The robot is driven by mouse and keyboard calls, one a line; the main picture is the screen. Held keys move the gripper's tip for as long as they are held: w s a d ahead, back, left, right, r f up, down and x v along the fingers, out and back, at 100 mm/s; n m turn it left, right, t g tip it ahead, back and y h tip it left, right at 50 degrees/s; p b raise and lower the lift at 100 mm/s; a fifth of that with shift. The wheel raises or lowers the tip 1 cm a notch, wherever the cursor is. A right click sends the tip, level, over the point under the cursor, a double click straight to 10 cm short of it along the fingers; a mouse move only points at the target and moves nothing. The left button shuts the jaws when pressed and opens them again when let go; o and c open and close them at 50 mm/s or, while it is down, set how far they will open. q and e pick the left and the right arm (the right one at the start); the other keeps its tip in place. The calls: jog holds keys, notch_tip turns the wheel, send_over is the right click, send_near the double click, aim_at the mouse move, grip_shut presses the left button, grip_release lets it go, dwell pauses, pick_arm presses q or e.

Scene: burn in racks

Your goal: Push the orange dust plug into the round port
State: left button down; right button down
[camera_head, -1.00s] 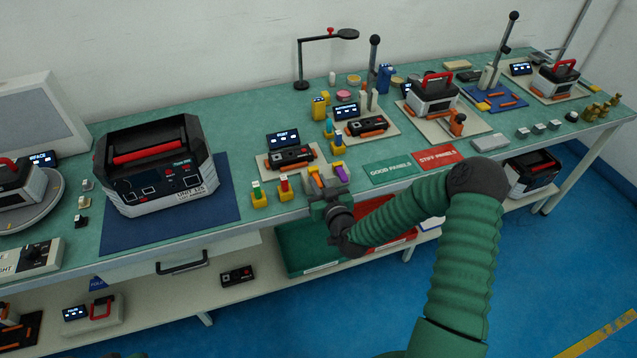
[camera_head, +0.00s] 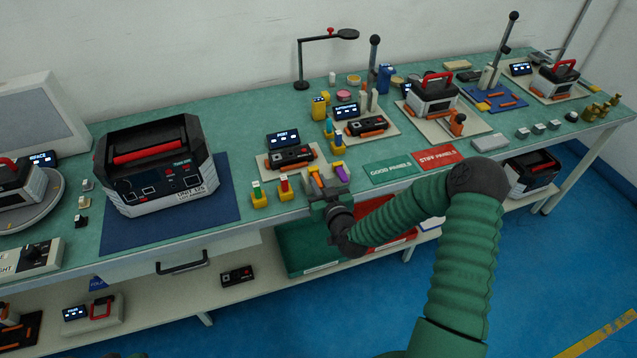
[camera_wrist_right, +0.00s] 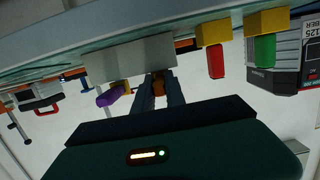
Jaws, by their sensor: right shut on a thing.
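My right gripper (camera_head: 320,192) is at the front edge of the green bench, just in front of a small black panel unit (camera_head: 291,156) on a beige mat. It is shut on a small orange piece (camera_head: 317,178), which looks like the dust plug. In the right wrist view the orange piece (camera_wrist_right: 158,84) shows between the two fingers (camera_wrist_right: 159,92), mostly hidden by them. The round port cannot be made out; the gripper and plug may cover it. I cannot tell whether the plug touches anything ahead. My left gripper is not in view.
A purple plug in a yellow holder (camera_head: 340,170) stands close right of the gripper. A red plug (camera_head: 284,183) and another yellow holder (camera_head: 258,195) stand to its left. A small display (camera_head: 283,139) is behind the panel unit. Green and red panel mats (camera_head: 390,171) lie to the right.

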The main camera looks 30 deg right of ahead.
jog(key=shift+s+a, duration=0.15)
jog(key=shift+s, duration=0.55)
dwell(1.1)
jog(key=shift+f+v, duration=0.2)
jog(key=shift+v, duration=0.8)
jog(key=shift+s, duration=0.1)
